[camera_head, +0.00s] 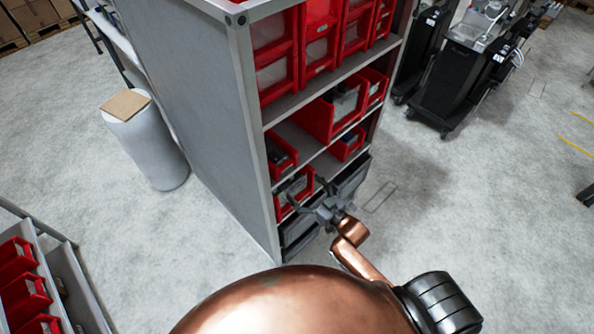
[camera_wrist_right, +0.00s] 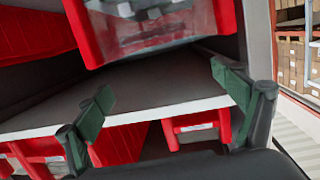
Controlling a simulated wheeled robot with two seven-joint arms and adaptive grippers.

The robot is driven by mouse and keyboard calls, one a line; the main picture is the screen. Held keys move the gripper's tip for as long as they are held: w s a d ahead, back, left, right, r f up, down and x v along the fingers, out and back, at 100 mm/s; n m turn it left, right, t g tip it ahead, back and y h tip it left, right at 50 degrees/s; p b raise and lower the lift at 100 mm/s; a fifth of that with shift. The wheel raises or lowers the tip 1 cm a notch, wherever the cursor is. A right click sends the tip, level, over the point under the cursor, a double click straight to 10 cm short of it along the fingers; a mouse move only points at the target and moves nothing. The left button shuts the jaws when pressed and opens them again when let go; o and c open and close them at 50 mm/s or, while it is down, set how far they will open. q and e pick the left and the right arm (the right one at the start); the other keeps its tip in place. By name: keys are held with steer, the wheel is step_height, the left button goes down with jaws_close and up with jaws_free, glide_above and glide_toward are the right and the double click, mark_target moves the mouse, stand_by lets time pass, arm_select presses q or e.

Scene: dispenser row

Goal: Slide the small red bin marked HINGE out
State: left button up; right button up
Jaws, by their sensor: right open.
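No HINGE label can be read, so I cannot tell which red bin carries it. In the head view, a small red bin (camera_head: 281,156) sits on a middle shelf at the left, with another small red bin (camera_head: 347,145) to its right. A lower red bin (camera_head: 293,188) is partly behind my right gripper (camera_head: 308,196). That gripper is open and empty in front of the lower shelves. In the right wrist view its spread fingers (camera_wrist_right: 165,100) face a shelf edge; a red bin (camera_wrist_right: 150,55) with a clear front is above and between them. My left gripper is not visible.
The grey shelf unit (camera_head: 196,95) has a solid side wall and tall red bins (camera_head: 318,40) higher up. Dark bins (camera_head: 350,178) stand low. In the wrist view, a red bin (camera_wrist_right: 196,130) is below the shelf edge. The floor (camera_head: 455,210) right of the unit is clear.

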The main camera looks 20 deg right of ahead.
steer(key=t+y, duration=0.2)
glide_toward(284, 163)
steer(key=x, duration=0.4)
steer(key=shift+s+n+p, duration=0.15)
steer(key=shift+n+p, duration=0.15)
steer(key=shift+n, duration=0.1)
steer(key=shift+p+x, duration=0.65)
steer(key=shift+x, duration=3.3)
steer(key=shift+f, duration=0.2)
steer(key=shift+d, duration=0.1)
steer(key=shift+c, duration=0.5)
steer(key=c, duration=1.2)
steer(key=shift+s, duration=0.1)
steer(key=shift+c, duration=0.2)
